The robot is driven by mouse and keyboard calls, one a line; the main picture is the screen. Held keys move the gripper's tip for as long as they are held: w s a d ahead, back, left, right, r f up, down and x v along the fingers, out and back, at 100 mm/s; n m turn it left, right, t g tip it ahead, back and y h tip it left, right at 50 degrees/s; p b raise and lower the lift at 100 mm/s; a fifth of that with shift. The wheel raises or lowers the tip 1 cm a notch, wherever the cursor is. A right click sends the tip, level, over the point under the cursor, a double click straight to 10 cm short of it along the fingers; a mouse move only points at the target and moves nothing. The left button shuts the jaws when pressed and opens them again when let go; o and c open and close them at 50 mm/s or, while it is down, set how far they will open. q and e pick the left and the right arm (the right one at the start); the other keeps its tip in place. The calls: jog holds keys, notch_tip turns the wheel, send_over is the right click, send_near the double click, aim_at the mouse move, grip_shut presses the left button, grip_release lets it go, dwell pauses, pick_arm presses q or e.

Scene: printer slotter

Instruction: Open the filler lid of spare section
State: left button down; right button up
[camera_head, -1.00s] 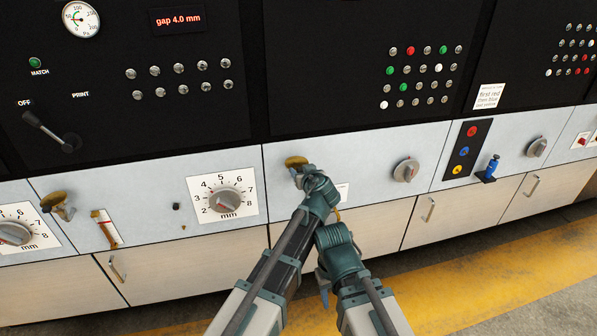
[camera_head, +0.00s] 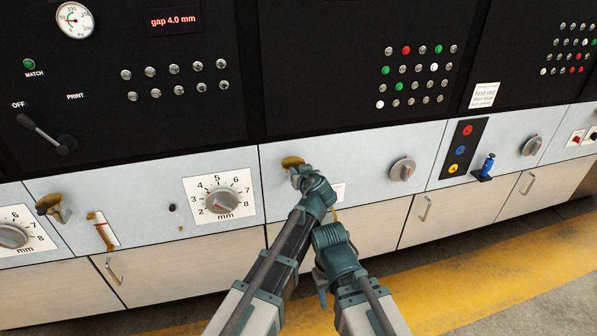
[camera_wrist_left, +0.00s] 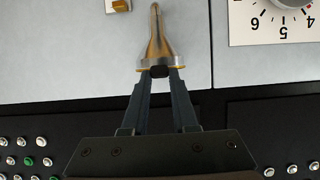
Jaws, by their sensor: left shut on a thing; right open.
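A brass filler lid (camera_head: 292,161) sits on a short filler neck on the middle grey panel. My left gripper (camera_head: 297,177) is at this filler. In the left wrist view my left gripper (camera_wrist_left: 160,74) is shut on the lid's rim, and the brass and silver lid (camera_wrist_left: 157,48) shows beyond the fingertips. Whether the lid has lifted is unclear. A small white label (camera_head: 338,190) on this panel is partly hidden by my left arm. My right gripper (camera_head: 321,284) is low in front of the cabinet doors, open and apart from the panel; its fingers are mostly hidden.
A second brass filler lid (camera_head: 48,202) is on the left panel, beside a sight gauge (camera_head: 103,231). A dial (camera_head: 221,201) is left of my left gripper and a grey knob (camera_head: 402,169) is right of it. Cabinet doors with handles (camera_head: 425,208) lie below.

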aim_at(296, 167)
pick_arm(q)
jog(key=shift+r, duration=0.1)
dwell(0.7)
jog(key=r+g+p, duration=0.1)
jog(key=p, duration=0.3)
jog(key=w+r+g+h+p, duration=0.1)
jog(key=r+g+p, duration=0.1)
jog(key=p, duration=0.3)
jog(key=w+r+g+p, duration=0.1)
jog(key=r+g+p, duration=0.1)
jog(key=p, duration=0.3)
jog(key=shift+w+a+r+h, duration=0.2)
jog(key=shift+a+h, duration=0.1)
jog(key=shift+h, duration=0.1)
jog(key=shift+w+a+r+g+p, duration=0.15)
jog(key=shift+w+r+g+p, duration=0.1)
jog(key=shift+g+p, duration=0.75)
jog(key=c, duration=0.7)
grip_release()
